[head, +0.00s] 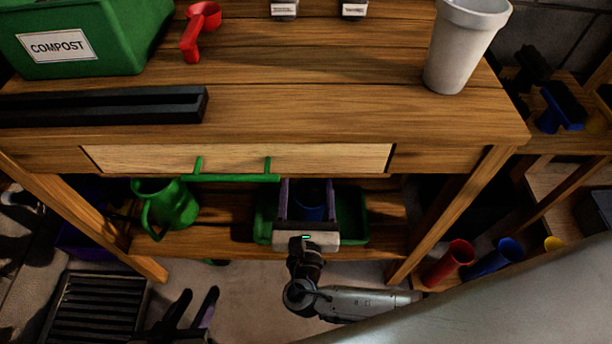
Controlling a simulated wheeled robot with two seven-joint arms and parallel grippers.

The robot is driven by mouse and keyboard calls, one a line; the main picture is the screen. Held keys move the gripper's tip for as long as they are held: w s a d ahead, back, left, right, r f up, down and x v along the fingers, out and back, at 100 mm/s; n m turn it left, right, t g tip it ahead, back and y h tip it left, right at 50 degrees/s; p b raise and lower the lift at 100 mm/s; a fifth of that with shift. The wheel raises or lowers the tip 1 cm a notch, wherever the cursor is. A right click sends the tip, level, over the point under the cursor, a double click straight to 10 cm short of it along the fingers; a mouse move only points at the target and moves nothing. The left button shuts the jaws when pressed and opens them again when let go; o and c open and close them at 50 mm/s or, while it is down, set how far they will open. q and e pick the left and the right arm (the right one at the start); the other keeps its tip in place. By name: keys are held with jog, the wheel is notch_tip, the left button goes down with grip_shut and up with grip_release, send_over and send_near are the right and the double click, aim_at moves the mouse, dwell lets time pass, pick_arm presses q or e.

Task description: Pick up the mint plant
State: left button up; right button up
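No mint leaves show clearly. A dark blue pot (310,214) stands in a green tray (352,222) on the shaded lower shelf under the workbench; I cannot tell whether it holds the mint plant. My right gripper (308,190), on the arm coming in from the right, reaches in over the tray. Its fingers are apart, one on each side of the blue pot; whether they touch it is too dark to tell. My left gripper (194,300) is at the lower left, fingers apart with nothing between them, away from the shelf.
The bench drawer (335,157) with its green handle hangs just above the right gripper. A green watering can (172,208) stands left of the tray. A white pot (463,45), red scoop (199,33) and compost bin (110,55) are on the benchtop. Table legs flank the shelf.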

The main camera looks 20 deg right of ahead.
jog(key=b+x, duration=0.1)
jog(key=x, duration=0.2)
jog(key=shift+w+d, duration=0.15)
jog(key=shift+d, duration=0.05)
jog(key=shift+w+d, duration=0.1)
jog(key=shift+w, duration=0.25)
jog(key=x, duration=0.1)
jog(key=b+x, duration=0.1)
jog(key=x, duration=0.1)
jog(key=f+x, duration=0.1)
jog(key=shift+w+d+b, duration=0.1)
jog(key=shift+d+b, duration=0.2)
jog(key=shift+d, duration=0.05)
pick_arm(q)
jog(key=shift+s+d+f+g+h, duration=0.15)
jog(key=shift+d+f+g, duration=0.15)
jog(key=shift+f, duration=0.3)
jog(key=shift+d+f+g+h, duration=0.2)
jog(key=shift+d+f, duration=0.2)
jog(key=shift+f, duration=0.15)
pick_arm(e)
jog(key=shift+w+d+r, duration=0.1)
jog(key=shift+w+d, duration=0.05)
jog(key=shift+w, duration=0.2)
jog(key=shift+c, duration=0.3)
jog(key=c, duration=1.4)
grip_shut()
